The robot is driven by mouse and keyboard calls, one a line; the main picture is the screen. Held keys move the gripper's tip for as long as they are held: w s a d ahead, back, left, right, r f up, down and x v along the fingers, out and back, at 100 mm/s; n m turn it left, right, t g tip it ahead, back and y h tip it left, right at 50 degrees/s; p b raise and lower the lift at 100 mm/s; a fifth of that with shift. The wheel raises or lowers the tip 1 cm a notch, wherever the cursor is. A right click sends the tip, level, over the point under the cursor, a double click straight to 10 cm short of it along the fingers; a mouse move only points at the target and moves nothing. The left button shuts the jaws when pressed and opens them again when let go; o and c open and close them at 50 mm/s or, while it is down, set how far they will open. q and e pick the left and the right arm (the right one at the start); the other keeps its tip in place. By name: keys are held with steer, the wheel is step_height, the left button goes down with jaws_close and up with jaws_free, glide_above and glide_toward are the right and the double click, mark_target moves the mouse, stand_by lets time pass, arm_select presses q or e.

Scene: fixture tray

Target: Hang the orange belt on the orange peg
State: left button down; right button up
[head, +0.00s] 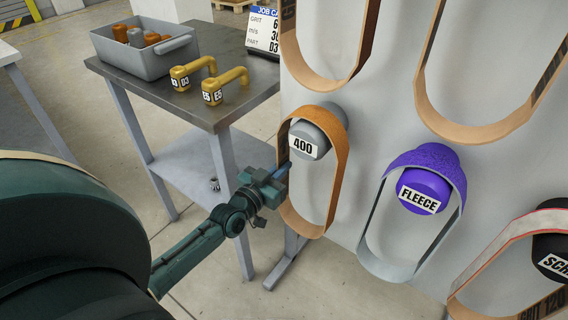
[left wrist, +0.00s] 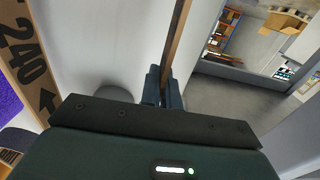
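An orange-brown belt (head: 337,168) hangs as a long loop over a grey peg (head: 319,122) labelled 400 on the pale panel. My left gripper (head: 280,174) is at the left side of this loop, below the peg. In the left wrist view the belt's edge (left wrist: 179,40) runs down between the two fingers (left wrist: 164,88), which look shut on it. The tips are partly hidden by the gripper body. I see no peg that is plainly orange. My right gripper is not in view.
A purple peg (head: 426,188) labelled FLEECE holds a grey-purple belt (head: 392,268). A black peg (head: 553,245) with a red-edged belt is at lower right. Two tan belts hang above. A metal table (head: 222,112) at left bears a grey bin (head: 150,62) and yellow handles (head: 222,86).

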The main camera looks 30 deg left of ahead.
arm_select(q)
steer(key=s+p, duration=0.4)
steer(key=s, duration=0.7)
steer(key=shift+s+a+p, duration=0.3)
steer(key=shift+s+a, duration=0.05)
steer(key=shift+a, duration=0.1)
stand_by(0.5)
steer(key=shift+r, duration=0.1)
steer(key=s+p, duration=0.2)
steer(key=s, duration=0.4)
steer(key=shift+a, duration=0.2)
stand_by(3.3)
